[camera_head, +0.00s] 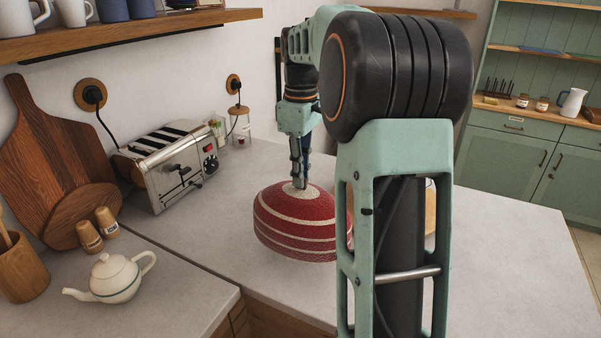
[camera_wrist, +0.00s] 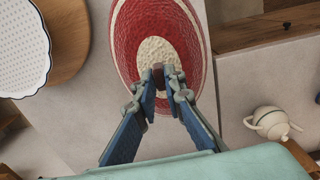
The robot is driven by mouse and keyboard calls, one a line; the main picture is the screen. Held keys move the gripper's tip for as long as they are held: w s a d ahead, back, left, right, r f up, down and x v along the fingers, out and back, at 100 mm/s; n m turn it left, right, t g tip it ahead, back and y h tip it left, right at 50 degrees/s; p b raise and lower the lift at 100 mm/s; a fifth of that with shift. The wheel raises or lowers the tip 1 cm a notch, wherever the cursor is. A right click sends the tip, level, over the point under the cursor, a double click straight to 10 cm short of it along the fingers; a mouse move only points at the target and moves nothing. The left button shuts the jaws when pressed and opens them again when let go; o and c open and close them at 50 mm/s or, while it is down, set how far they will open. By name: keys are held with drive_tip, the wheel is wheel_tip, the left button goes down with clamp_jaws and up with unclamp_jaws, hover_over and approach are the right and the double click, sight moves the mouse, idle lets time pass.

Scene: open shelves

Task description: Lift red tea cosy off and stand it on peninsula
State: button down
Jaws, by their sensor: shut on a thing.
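The red tea cosy (camera_head: 282,228) with cream bands is a dome over the pale worktop (camera_head: 225,225), right of the toaster. Its pale top and red side also show in the wrist view (camera_wrist: 128,50). My gripper (camera_head: 299,182) points down at its top. In the wrist view my fingertips (camera_wrist: 159,80) are shut on a small dark red knob there. I cannot tell whether its lower rim touches the worktop. The cream teapot (camera_head: 115,280) stands uncovered at the front left, apart from the cosy; it also shows in the wrist view (camera_wrist: 270,123). My arm hides the cosy's right edge.
A chrome toaster (camera_head: 165,170), jars (camera_head: 241,130), wooden shakers (camera_head: 107,221), cutting boards (camera_head: 45,150) and a utensil pot (camera_head: 20,270) line the left and back. In the wrist view, a white dotted tray (camera_wrist: 22,45) lies by a round board (camera_wrist: 65,40). The worktop's right part (camera_head: 510,260) looks clear.

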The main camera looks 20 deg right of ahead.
wheel_tip(320, 180, down, 6)
drive_tip(key=b, duration=0.5)
drive_tip(key=shift+f+b, duration=0.25)
drive_tip(key=shift+b, duration=0.05)
wheel_tip(320, 180, down, 3)
drive_tip(key=shift+f+b, duration=0.1)
drive_tip(key=shift+b, duration=0.5)
drive_tip(key=c, duration=1.9)
unclamp_jaws()
drive_tip(key=shift+c, duration=0.2)
wheel_tip(320, 180, up, 12)
drive_tip(key=shift+r, duration=0.1)
